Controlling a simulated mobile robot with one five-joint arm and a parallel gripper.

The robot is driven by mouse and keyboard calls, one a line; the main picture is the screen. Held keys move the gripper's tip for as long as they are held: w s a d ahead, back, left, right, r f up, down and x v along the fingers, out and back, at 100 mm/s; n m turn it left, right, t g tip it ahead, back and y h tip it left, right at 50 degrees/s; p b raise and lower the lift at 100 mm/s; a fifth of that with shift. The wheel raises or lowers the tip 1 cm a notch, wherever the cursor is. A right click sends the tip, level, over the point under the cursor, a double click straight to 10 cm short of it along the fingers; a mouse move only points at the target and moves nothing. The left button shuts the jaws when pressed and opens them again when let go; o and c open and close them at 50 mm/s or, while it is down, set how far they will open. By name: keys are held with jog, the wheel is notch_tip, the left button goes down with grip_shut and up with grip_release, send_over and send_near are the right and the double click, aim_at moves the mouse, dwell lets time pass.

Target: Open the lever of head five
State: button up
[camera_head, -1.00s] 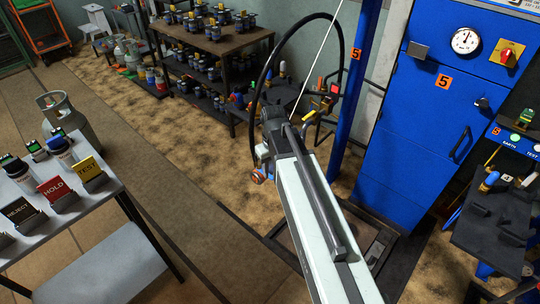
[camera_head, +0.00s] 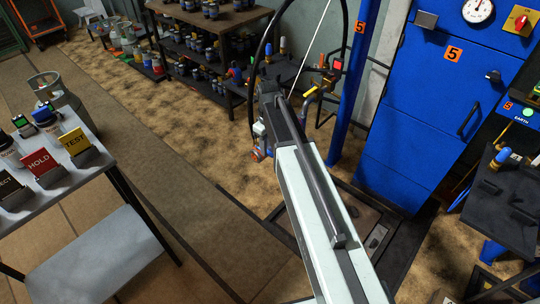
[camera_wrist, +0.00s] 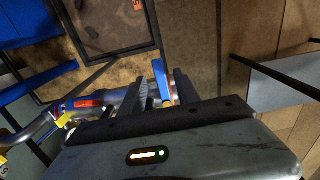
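In the wrist view a blue lever (camera_wrist: 159,76) stands between the two dark fingers of my gripper (camera_wrist: 164,84). The fingers are spread and a gap shows beside the lever; whether one touches it I cannot tell. A bit of orange shows just right of the lever. A metal pipe with red and yellow parts (camera_wrist: 88,103) runs to the left of the fingers. In the head view the arm hides most of my gripper; small blue and orange parts (camera_head: 261,152) show below the arm's end. Post five (camera_head: 352,90), blue with an orange label, stands to the right.
A blue cabinet (camera_head: 440,110) marked 5, with a gauge, is at the right. A dark bench (camera_head: 505,205) stands beside it. A table with HOLD and TEST signs (camera_head: 85,188) is at the left. Shelves of cylinders (camera_head: 200,55) stand behind. A dark-framed floor plate (camera_head: 345,215) lies below the arm.

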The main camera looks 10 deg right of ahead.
jog(key=shift+f, duration=0.7)
jog(key=shift+r, duration=0.1)
grip_shut()
dwell(0.7)
jog(key=shift+d, duration=0.3)
